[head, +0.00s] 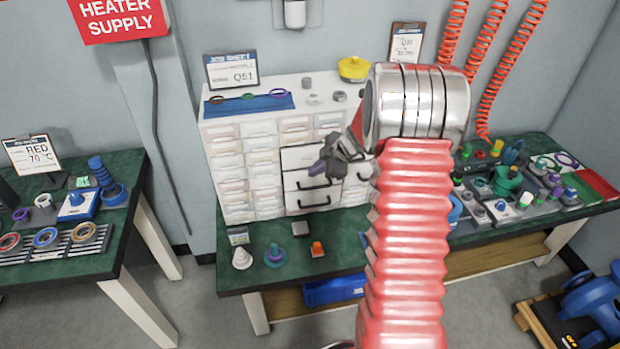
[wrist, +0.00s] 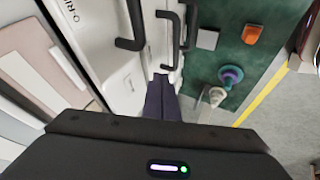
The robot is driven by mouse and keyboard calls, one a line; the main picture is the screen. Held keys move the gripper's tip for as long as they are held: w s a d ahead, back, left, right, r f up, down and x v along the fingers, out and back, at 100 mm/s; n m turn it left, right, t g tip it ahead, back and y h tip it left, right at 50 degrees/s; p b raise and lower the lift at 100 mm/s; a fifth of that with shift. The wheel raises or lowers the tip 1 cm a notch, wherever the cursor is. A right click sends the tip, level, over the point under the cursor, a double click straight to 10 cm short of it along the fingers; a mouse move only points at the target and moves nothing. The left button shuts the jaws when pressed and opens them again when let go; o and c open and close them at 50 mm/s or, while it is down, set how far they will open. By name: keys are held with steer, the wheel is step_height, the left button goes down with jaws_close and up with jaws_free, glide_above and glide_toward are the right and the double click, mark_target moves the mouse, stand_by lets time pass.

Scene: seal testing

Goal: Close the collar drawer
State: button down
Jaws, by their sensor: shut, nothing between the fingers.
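A white drawer cabinet (head: 238,150) stands at the back of the green bench in the head view. Its larger drawers (head: 300,159) in the middle have black bar handles (head: 313,186). In the wrist view the drawer fronts and black handles (wrist: 169,22) are close up, and one front bears a partly cut-off label starting "O-RI". I cannot read a collar label or tell how far any drawer stands out. My gripper (head: 319,171) is in front of these drawers. Its dark purple fingers (wrist: 160,88) are shut and empty, near the drawer fronts; contact is unclear.
A teal and purple part (head: 274,256), a white cone (head: 242,257), a grey block (head: 300,228) and an orange block (head: 317,249) stand on the bench (head: 345,247) before the cabinet. My red arm hides the cabinet's right side. Several fittings crowd the bench at right.

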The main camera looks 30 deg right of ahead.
steer(key=shift+v, duration=1.7)
steer(key=shift+s+f, duration=0.1)
steer(key=shift+f, duration=0.05)
steer(key=w+a+r+m+t+h, duration=0.1)
steer(key=w+r+m+t+h, duration=0.1)
steer(key=r, duration=0.5)
steer(key=w+a+r+m+t+h, duration=0.1)
steer(key=r+t, duration=0.1)
steer(key=r, duration=0.5)
steer(key=s+a+r+m+h, duration=0.2)
steer(key=s+r+m+h, duration=0.4)
steer(key=r, duration=0.5)
steer(key=s+a+f+m+g+y, duration=0.2)
steer(key=s+a, duration=0.7)
steer(key=s, duration=0.6)
steer(key=s+a+f+m+g+y, duration=0.2)
steer(key=s+a, duration=0.8)
steer(key=s, duration=0.5)
step_height(320, 180, down, 3)
steer(key=shift+a+f+m+g+y, duration=0.1)
steer(key=shift+a+m+g+y, duration=0.3)
steer(key=shift+y, duration=0.7)
